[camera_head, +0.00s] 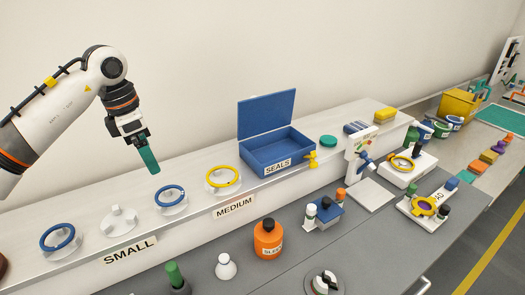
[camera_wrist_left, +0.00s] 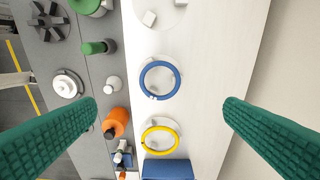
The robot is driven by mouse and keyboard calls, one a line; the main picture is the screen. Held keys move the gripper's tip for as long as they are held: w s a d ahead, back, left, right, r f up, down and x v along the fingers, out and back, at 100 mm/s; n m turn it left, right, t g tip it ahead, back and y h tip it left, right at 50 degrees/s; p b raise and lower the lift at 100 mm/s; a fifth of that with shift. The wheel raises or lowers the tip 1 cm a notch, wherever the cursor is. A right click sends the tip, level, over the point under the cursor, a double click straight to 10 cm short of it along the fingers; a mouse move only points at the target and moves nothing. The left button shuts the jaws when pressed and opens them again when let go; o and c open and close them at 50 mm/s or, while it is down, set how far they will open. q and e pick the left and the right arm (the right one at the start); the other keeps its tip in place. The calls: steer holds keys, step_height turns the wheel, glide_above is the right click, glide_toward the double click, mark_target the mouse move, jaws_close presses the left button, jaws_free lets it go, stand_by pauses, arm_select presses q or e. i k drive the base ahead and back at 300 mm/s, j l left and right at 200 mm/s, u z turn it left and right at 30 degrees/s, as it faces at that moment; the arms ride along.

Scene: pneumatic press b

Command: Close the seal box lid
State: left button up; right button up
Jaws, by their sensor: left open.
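The blue seal box (camera_head: 272,151) stands on the white raised shelf, behind the SEALS label. Its lid (camera_head: 267,114) is up, standing roughly upright at the back, and the inside looks empty. A yellow latch (camera_head: 312,160) is at its right front corner. Part of the blue box (camera_wrist_left: 167,169) shows at the bottom of the left wrist view. My left gripper (camera_head: 149,160) is in the air above the shelf, left of the box and apart from it. Its green fingers (camera_wrist_left: 168,125) are wide apart with nothing between them. My right gripper is not in view.
A yellow ring (camera_head: 223,180) and blue rings (camera_head: 169,195) sit on round holders left of the box. An orange bottle (camera_head: 268,239) stands on the lower grey bench in front. A green round piece (camera_head: 328,141) lies right of the box.

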mark_target(257, 116)
steer(key=i+l+z, duration=0.1)
steer(key=l+z, duration=0.15)
steer(key=z, duration=0.2)
steer(key=i+l+z, duration=0.1)
steer(key=z, duration=0.3)
steer(key=i+l, duration=0.05)
steer(key=l, duration=0.05)
